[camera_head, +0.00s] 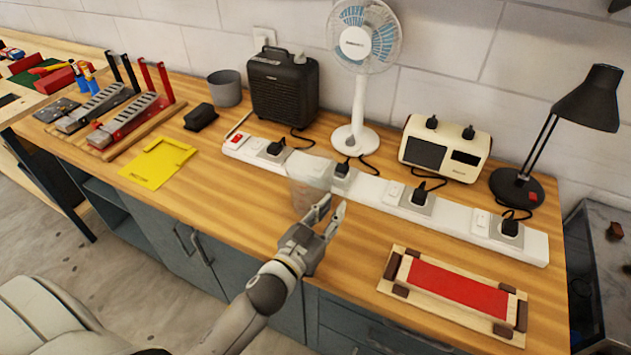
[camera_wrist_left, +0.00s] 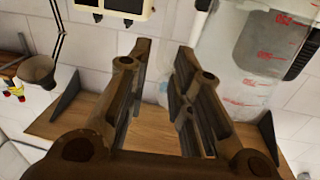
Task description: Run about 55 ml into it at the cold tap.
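A translucent measuring jug (camera_head: 308,180) stands upright on the wooden bench, in front of the long power strip. In the left wrist view the jug (camera_wrist_left: 250,70) fills the right side, with red scale marks on its wall. I cannot make out any water in it. My left gripper (camera_head: 333,207) is at the jug's near right side, low over the bench. In the left wrist view my left gripper (camera_wrist_left: 160,75) has its fingers apart with nothing between them, and the jug is beyond the right finger. No cold tap shows. My right gripper is not in view.
The power strip (camera_head: 374,190) with plugs and cords runs behind the jug. A fan (camera_head: 360,90), a black heater-like box (camera_head: 284,88), a cream appliance (camera_head: 443,148) and a lamp (camera_head: 590,100) stand behind. A red-topped wooden frame (camera_head: 455,285) lies right; a yellow folder (camera_head: 158,163) lies left.

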